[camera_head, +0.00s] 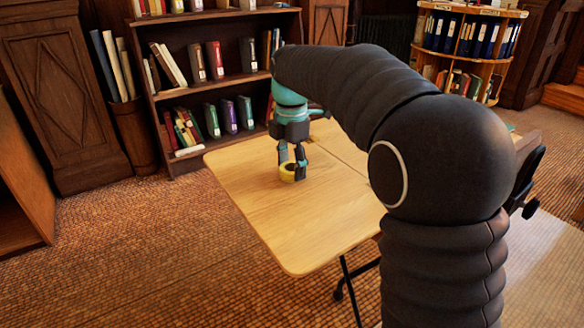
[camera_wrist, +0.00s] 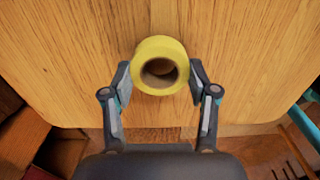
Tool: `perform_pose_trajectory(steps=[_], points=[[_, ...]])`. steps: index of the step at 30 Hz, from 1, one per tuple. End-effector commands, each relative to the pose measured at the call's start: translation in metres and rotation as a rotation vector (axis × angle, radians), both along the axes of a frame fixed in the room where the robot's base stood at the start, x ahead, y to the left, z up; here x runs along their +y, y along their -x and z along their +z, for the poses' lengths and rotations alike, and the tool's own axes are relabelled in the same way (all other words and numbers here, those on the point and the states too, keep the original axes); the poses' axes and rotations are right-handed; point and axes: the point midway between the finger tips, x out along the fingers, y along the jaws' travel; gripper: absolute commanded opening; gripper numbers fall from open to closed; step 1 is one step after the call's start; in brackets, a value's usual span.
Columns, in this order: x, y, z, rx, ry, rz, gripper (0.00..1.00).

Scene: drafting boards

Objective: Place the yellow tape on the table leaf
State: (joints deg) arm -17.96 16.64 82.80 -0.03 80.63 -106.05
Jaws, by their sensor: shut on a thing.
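The yellow tape (camera_head: 288,172) is a roll with an open middle, held between the fingers of my gripper (camera_head: 293,160). In the wrist view the roll (camera_wrist: 146,55) sits between the two fingertips of the gripper (camera_wrist: 160,78), one pad on each side. The tape is over the light wooden table leaf (camera_head: 275,215), at or very close to its surface; I cannot tell whether it touches. The leaf's wood also fills most of the wrist view (camera_wrist: 60,40). My arm hides the right part of the table in the head view.
A low bookcase (camera_head: 212,83) with books stands behind the table, and a round binder shelf (camera_head: 432,52) stands at the back right. The leaf's front part is clear. A seam crosses the tabletop.

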Motion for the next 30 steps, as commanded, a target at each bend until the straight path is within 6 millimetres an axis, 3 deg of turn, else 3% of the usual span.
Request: perform_pose_trajectory(steps=[13,14,16,26,30], points=[[0.0,0.0,-0.01,0.0,0.0,0.0,0.32],[0.0,0.0,-0.01,0.0,0.0,0.0,0.64],[0.0,0.0,-0.009,-0.001,-0.001,0.0,0.81],[0.0,0.0,-0.009,-0.001,-0.001,0.0,0.84],[0.0,-0.001,0.0,-0.003,-0.001,0.0,0.84]])
